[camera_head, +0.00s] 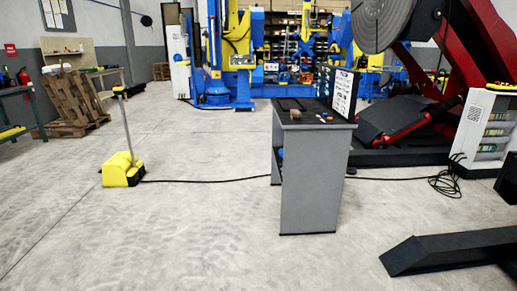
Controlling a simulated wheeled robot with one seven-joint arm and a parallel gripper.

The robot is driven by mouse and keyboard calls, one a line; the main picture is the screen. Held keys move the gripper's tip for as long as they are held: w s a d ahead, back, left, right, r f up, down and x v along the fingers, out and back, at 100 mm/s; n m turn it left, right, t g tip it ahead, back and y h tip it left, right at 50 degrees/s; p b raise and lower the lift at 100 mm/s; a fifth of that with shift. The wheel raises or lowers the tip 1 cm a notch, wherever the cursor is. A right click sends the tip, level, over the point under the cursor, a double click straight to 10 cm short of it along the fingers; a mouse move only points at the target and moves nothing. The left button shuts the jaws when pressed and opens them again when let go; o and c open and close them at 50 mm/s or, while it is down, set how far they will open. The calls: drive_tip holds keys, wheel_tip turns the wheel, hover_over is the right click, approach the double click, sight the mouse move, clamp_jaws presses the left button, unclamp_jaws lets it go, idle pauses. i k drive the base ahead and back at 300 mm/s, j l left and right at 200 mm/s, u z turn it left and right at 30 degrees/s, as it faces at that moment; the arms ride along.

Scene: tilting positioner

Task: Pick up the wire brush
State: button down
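No wire brush can be made out for certain. A grey workbench (312,185) stands right of the middle, some way ahead. On its top lie a small brownish block-like item (295,114) near the front left corner and small orange and blue items (325,117) to its right. They are too small to tell whether one is the brush. Dark flat items lie farther back on the top. My gripper is not in view.
A yellow foot pedal (122,171) with an upright post stands left on the floor. Its black cable (220,181) runs to the bench. A black ramp-like piece (445,250) lies front right. A red tilting positioner (450,85) stands behind.

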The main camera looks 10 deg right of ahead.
sight(295, 114)
drive_tip(key=i+z, duration=0.2)
drive_tip(key=i, duration=1.55)
drive_tip(key=i+l, duration=0.2)
drive_tip(key=i+z, duration=0.1)
drive_tip(key=z, duration=2.55)
drive_tip(key=u, duration=2.75)
drive_tip(key=i+l+u, duration=0.2)
drive_tip(key=i+u, duration=0.15)
drive_tip(key=i, duration=0.2)
